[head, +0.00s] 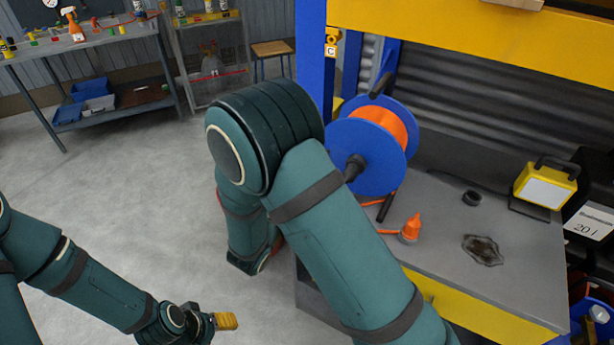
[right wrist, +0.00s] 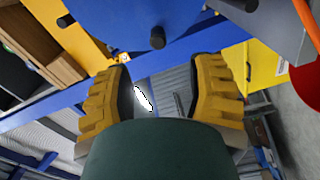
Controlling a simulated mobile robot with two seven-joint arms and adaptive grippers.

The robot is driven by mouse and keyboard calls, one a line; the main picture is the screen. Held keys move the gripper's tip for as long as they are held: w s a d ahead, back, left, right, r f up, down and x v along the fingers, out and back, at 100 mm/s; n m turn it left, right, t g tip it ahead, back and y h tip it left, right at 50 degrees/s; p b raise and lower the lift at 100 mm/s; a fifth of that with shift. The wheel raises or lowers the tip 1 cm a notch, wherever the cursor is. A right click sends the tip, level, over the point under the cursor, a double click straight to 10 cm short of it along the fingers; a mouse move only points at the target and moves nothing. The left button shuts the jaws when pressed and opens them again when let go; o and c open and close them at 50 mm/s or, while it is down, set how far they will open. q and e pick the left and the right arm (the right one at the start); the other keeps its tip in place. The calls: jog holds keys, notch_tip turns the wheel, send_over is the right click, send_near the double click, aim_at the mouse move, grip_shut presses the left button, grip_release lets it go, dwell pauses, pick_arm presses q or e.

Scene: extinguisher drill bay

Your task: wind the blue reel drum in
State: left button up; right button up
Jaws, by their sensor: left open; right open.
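The reel drum has blue side discs (head: 372,158) and an orange cable (head: 380,122) wound between them. It stands on the grey bench by a blue post. A black crank knob (head: 354,168) sticks out from its near disc. My right arm crosses in front of the drum, and its gripper is hidden in the head view. In the right wrist view my right gripper (right wrist: 165,72) is open and empty, with a large blue surface (right wrist: 115,15) and a black knob (right wrist: 157,38) ahead of it. My left gripper (head: 226,321) is open and empty, low over the floor.
A yellow beam (head: 470,40) runs overhead.

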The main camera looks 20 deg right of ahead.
jog(key=w+d+n+p, duration=0.1)
jog(key=w+d+n, duration=0.1)
jog(key=d, duration=0.1)
jog(key=w+d+n+p, duration=0.1)
jog(key=w+d+n, duration=0.1)
jog(key=w+n, duration=0.1)
jog(key=w+d+n+p, duration=0.1)
jog(key=w+d+n, duration=0.1)
jog(key=d+n, duration=0.1)
jog(key=shift+w+d+r+p, duration=0.3)
jog(key=shift+r, duration=0.05)
dwell(0.3)
grip_shut()
